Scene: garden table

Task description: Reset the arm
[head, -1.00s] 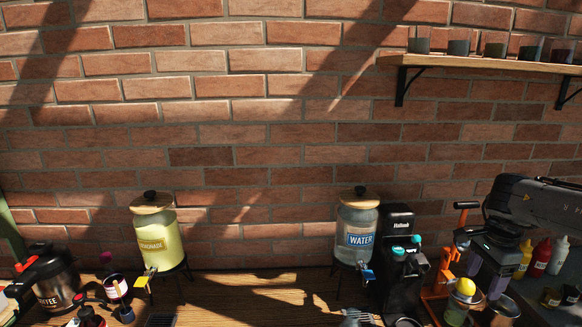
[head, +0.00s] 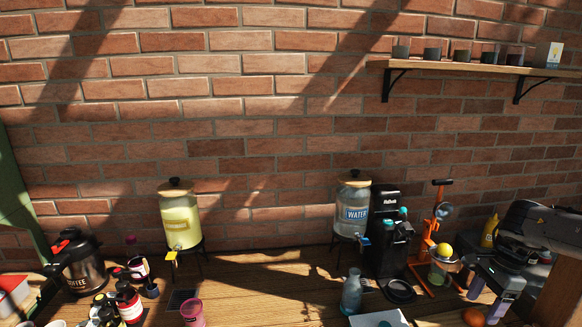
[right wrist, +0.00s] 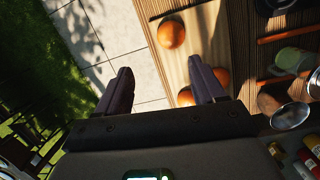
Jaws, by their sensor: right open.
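My right arm comes in from the right edge of the head view. Its gripper (head: 487,303) points down with its purple fingers apart and nothing between them, right of the orange juicer press (head: 427,240). In the right wrist view the two dark fingers (right wrist: 163,82) are spread wide, over the table's edge and the paving. An orange (right wrist: 171,34) lies on a wooden board beyond them, and another is partly hidden at the right finger. My left gripper is not in view.
Lemonade (head: 181,222) and water (head: 352,208) dispensers stand against the brick wall, with a black coffee machine (head: 388,240) beside the water. A glass bottle (head: 351,293) and pink cup (head: 193,312) stand in front. Bottles and a coffee pot (head: 82,268) crowd the left. The middle back is fairly clear.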

